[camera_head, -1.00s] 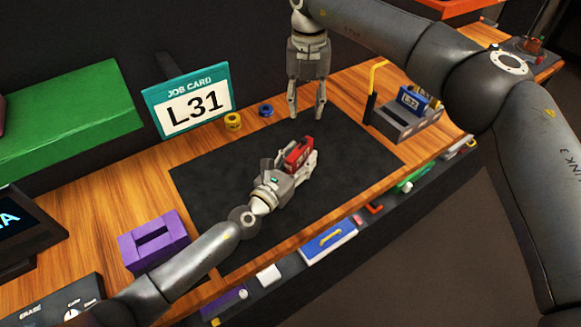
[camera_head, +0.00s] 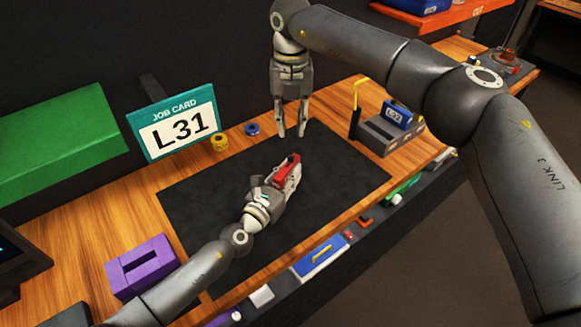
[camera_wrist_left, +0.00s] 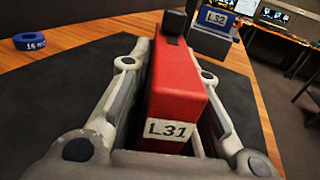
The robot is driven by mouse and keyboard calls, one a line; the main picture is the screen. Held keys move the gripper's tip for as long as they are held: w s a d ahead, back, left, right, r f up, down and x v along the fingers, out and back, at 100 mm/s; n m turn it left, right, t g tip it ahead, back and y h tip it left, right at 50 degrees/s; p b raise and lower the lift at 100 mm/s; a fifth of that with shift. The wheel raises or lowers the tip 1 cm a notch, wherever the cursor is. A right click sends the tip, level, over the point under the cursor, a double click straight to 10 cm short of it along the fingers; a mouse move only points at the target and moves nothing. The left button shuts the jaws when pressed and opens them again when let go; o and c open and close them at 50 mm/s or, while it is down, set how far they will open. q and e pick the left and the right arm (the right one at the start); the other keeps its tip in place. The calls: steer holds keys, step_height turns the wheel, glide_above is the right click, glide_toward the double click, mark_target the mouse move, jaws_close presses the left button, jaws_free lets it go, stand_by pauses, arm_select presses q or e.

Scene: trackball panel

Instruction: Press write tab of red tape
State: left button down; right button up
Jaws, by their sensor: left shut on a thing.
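The red tape (camera_head: 287,168) is in my left gripper (camera_head: 285,178), above the black mat (camera_head: 210,200). In the left wrist view the red tape (camera_wrist_left: 178,85) sits between the two fingers, its white L31 label facing the camera. A small black piece (camera_wrist_left: 174,22) shows at its far end; I cannot tell whether this is the write tab. My right gripper (camera_head: 291,133) points down over the mat's back edge, fingers apart and empty. It is behind the red tape and not touching it.
A job card (camera_head: 178,130) reads L31. A grey holder (camera_head: 385,138) with a blue L32 tape (camera_head: 397,115) and a yellow hook stands right. Yellow (camera_head: 219,143) and blue (camera_head: 252,129) rolls lie behind the mat. A purple slotted block (camera_head: 141,266) stands left.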

steer(key=shift+w+n, duration=0.1)
steer(key=shift+n, duration=0.7)
jaws_close()
steer(key=w+n+t, duration=0.1)
steer(key=n, duration=0.8)
steer(key=w+d+n+t+h, duration=0.1)
steer(key=n, duration=0.8)
steer(key=w+d+n+t+h, duration=0.1)
steer(key=n, duration=0.9)
steer(key=shift+r, duration=0.25)
